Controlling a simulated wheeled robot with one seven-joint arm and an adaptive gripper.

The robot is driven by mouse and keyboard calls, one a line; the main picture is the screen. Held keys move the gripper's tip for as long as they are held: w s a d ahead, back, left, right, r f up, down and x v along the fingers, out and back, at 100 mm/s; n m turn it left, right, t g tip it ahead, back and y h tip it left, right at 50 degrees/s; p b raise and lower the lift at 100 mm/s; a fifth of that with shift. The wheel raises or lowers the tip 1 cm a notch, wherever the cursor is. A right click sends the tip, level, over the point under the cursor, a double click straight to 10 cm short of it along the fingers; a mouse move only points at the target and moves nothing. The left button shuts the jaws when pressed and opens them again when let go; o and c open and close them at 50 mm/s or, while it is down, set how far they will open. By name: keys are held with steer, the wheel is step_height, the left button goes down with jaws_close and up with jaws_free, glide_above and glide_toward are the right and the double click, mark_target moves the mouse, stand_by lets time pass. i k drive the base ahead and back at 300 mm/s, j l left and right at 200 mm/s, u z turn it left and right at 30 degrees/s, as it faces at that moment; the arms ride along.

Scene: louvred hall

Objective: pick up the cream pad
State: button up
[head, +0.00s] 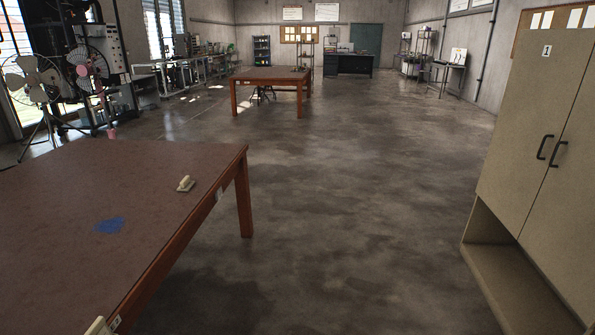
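A small cream block-like object (185,184), with what looks like a raised grip on top, lies on the brown table (60,185) near its right edge. It is the likeliest match for the cream pad, but it is too small to be certain. Another cream object (97,326) shows at the bottom of the picture by the table's near right edge, mostly cut off by the frame. My gripper is not in view, and nothing touches the block-like object.
A blue patch (110,226) marks the tabletop. A beige cabinet (530,140) with shut doors and an open lower shelf stands at right. Clear concrete floor (350,210) lies between. A second table (270,75) and a fan (32,80) stand farther off.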

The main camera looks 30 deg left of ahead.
mark_target(186, 184)
steer(key=k+l+u, duration=0.1)
steer(key=u, duration=1.7)
steer(key=i+l+u, duration=0.1)
steer(key=i+l, duration=0.35)
steer(key=i, duration=0.4)
steer(key=i+l, duration=0.55)
steer(key=i, duration=0.25)
steer(key=i+l+u, duration=0.15)
steer(key=i+l, duration=0.4)
steer(key=i, duration=0.25)
steer(key=i+l, duration=0.6)
steer(key=i, duration=0.2)
steer(key=j+u, duration=0.05)
